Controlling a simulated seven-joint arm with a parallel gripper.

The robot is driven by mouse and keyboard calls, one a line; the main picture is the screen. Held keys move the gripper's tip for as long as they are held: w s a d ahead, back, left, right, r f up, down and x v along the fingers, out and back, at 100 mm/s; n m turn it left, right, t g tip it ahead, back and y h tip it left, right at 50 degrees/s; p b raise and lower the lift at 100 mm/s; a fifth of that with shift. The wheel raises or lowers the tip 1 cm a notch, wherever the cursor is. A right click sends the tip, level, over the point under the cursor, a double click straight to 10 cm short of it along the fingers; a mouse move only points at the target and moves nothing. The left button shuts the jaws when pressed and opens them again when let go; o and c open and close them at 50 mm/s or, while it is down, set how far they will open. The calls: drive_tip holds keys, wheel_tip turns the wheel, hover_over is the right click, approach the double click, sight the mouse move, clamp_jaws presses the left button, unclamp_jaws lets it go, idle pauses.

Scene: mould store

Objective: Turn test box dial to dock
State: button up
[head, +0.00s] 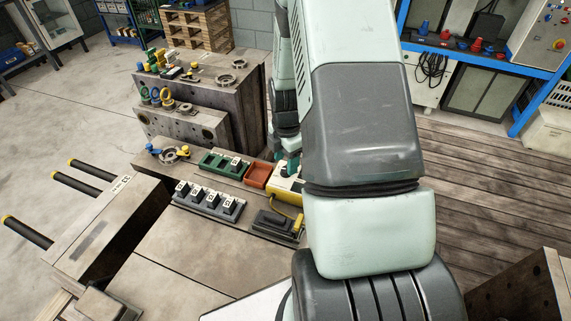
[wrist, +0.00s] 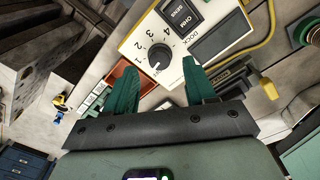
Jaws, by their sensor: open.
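The test box (wrist: 205,25) has a pale face with a round black dial (wrist: 159,56). The numbers 1 to 4 and the word DOCK are printed around the dial. A small white mark shows on the knob's lower edge in the wrist view; which position it stands at is hard to tell. My gripper (wrist: 160,64) is open, its two teal fingers spread left and right of the dial, with no visible contact. In the head view the yellow-sided test box (head: 287,188) is partly hidden by my arm, and the dial cannot be seen there.
A red tray (head: 257,174) and a green tray (head: 222,163) lie left of the box. Steel mould blocks (head: 190,125) stand behind.

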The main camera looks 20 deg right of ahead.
drive_tip(key=shift+f, duration=1.25)
clamp_jaws()
